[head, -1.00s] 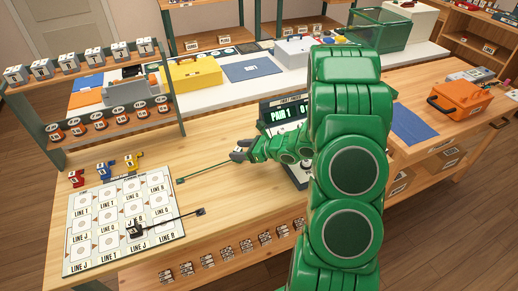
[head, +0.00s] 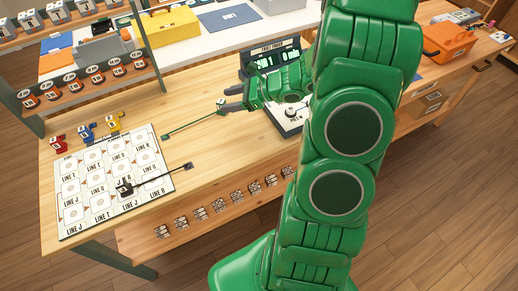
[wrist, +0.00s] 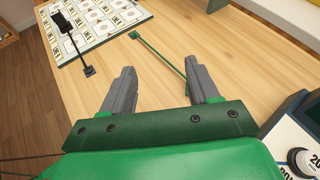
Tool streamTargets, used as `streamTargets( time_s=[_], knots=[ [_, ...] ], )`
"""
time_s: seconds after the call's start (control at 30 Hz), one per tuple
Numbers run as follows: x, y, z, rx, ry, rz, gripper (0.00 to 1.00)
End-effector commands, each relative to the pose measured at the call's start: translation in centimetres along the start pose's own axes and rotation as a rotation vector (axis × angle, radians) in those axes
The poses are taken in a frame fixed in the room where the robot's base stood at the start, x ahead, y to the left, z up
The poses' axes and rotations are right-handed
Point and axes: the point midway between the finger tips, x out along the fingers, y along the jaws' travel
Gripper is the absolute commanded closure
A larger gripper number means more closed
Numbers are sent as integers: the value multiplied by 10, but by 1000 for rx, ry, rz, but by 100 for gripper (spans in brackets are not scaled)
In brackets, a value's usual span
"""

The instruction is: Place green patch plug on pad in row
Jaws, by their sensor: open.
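The green patch plug (head: 221,104) lies on the wooden bench, its thin green lead stretching left to a small square end. My gripper (head: 232,98) is just right of the plug, low by the bench. In the wrist view my gripper (wrist: 156,84) is open, with bare bench between its fingers. There the green lead (wrist: 160,57) runs to the right finger, which partly hides the plug end; I cannot tell whether they touch. The white pad (head: 68,207) with rows of labelled squares lies at the left. A black plug (head: 124,187) stands on its front part.
Red (head: 59,145), blue (head: 87,132) and yellow (head: 113,122) plugs stand behind the pad. The black plug's lead (head: 187,166) sticks out right over the bench. The bench between pad and gripper is mostly clear.

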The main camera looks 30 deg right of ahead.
Motion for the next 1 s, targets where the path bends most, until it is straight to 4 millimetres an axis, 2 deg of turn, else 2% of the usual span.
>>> streamTargets(
  time_s=[0.03,0.1,0.4,0.7,1.0],
  knots=[
    [4,12,16,-54,5,44,40],
    [8,31,34,-128,13,105,40],
    [9,114,93,-428,51,367,40],
    [-11,192,126,-724,103,619,40],
    [-49,255,138,-1013,172,859,40]
  ],
)
